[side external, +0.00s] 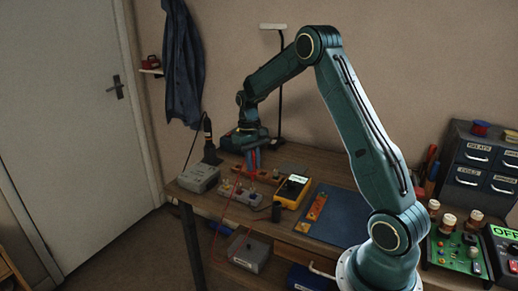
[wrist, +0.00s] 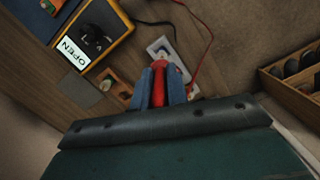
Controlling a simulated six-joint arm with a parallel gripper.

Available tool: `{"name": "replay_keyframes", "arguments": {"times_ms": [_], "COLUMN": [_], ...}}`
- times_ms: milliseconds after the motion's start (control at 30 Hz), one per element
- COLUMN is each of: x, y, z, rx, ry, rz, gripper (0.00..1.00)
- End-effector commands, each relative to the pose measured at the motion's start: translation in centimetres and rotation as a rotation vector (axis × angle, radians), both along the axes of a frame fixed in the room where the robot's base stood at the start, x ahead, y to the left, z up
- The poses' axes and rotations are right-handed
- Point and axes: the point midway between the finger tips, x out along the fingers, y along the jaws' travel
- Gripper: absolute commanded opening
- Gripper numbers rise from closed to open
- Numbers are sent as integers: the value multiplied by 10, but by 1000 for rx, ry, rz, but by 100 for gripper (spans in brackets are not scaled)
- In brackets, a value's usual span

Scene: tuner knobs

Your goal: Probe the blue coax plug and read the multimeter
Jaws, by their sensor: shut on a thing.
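My gripper (wrist: 161,70) is shut on a red probe (wrist: 159,90), which sits between its two blue fingers. The probe points toward a pale grey block (wrist: 163,47), partly hidden behind the fingers. In the side view my gripper (side external: 253,159) is low over the back of the bench, behind the grey block (side external: 240,191) with several small plugs on it. I cannot tell which plug is blue, or whether the probe tip touches one. The yellow multimeter (wrist: 92,35) has a black dial, and its display reads OPEN. It also shows in the side view (side external: 292,192), right of the block.
Red and black leads (wrist: 190,45) run by the block. A wooden holder (wrist: 118,86) lies beside the multimeter. A grey box (side external: 199,178) and an upright black tool (side external: 209,143) stand left. A dark blue mat (side external: 343,213) lies right, mostly clear.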

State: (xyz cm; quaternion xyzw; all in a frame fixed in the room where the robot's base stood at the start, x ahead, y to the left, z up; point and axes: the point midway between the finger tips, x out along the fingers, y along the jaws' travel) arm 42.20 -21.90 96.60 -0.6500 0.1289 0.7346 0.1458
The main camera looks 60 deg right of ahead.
Motion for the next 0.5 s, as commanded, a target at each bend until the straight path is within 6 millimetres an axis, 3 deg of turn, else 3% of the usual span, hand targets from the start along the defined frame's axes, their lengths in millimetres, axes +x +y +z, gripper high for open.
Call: {"name": "replay_keyframes", "arguments": {"times_ms": [500], "x": [1], "y": [0], "z": [30], "rx": [-1], "ry": [-3], "rz": [0], "gripper": [0]}}
